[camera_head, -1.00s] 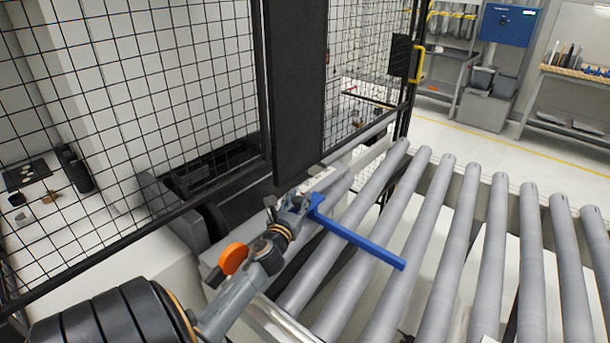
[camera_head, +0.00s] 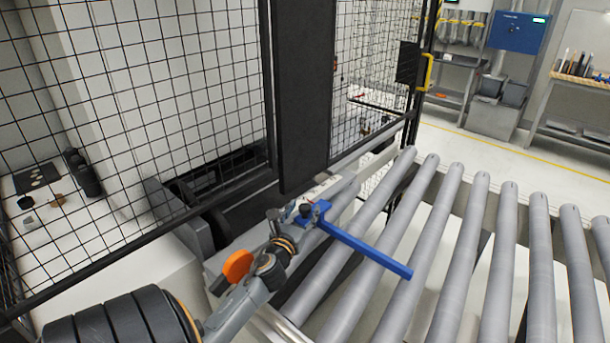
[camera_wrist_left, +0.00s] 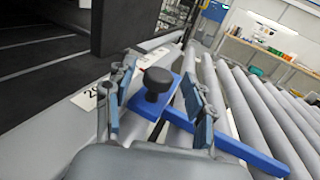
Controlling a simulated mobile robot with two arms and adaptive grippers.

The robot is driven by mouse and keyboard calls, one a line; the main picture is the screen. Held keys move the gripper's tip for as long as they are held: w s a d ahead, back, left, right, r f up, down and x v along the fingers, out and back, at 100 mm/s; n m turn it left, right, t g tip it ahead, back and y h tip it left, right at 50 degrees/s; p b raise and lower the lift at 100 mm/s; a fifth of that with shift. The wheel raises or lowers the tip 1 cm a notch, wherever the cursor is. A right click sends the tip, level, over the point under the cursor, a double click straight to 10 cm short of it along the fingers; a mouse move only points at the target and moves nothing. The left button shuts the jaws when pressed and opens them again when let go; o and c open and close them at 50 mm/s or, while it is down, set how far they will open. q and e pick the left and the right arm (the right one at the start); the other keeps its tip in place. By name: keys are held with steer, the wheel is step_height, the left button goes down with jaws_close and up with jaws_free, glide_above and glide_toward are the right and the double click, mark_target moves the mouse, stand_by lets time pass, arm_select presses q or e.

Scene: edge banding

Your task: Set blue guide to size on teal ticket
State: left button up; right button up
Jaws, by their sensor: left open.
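The blue guide (camera_head: 365,248) is a long bar that reaches out over the rollers from a clamp on the grey rail. In the left wrist view the blue guide (camera_wrist_left: 245,152) has a black knob (camera_wrist_left: 157,84) at its rail end. My left gripper (camera_head: 292,214) is at the rail end of the guide. In the left wrist view my left gripper (camera_wrist_left: 158,95) is open, with one finger on each side of the knob; I cannot tell whether they touch it. A pale label with dark digits (camera_wrist_left: 88,98) lies on the rail. I cannot make out a teal ticket. My right gripper is not in view.
Grey rollers (camera_head: 455,250) fill the right side. A black mesh fence (camera_head: 180,80) and a dark upright panel (camera_head: 300,90) stand close behind the rail. A blue box (camera_head: 518,33) and a workbench (camera_head: 575,100) are at the back right.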

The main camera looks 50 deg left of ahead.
arm_select(q)
steer(key=v, duration=1)
